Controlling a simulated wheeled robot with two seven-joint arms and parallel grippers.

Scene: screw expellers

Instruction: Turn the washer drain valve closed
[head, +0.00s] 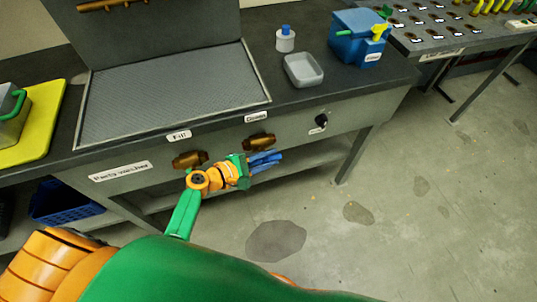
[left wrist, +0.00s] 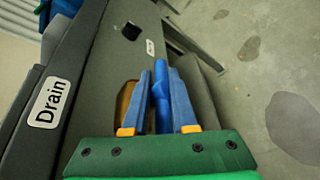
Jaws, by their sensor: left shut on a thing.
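The parts washer's drain valve (head: 259,141) is a brass body on the front panel below the "Drain" label (head: 257,117). In the left wrist view, its brass part (left wrist: 126,100) shows beside the left finger, and a blue lever handle (left wrist: 162,98) lies between the fingers. My left gripper (head: 272,158) is in front of the panel, just below the drain valve. Its blue fingers (left wrist: 160,85) are shut on the blue handle, which lies along them. The handle's exact angle to the valve body is hard to tell. My right gripper is not in view.
The brass fill valve (head: 190,159) is left of the drain valve. A black knob (head: 320,121) is on the panel to the right. A grey tray (head: 303,69), a white bottle (head: 285,42) and a blue box (head: 350,38) stand on top. The floor in front is clear.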

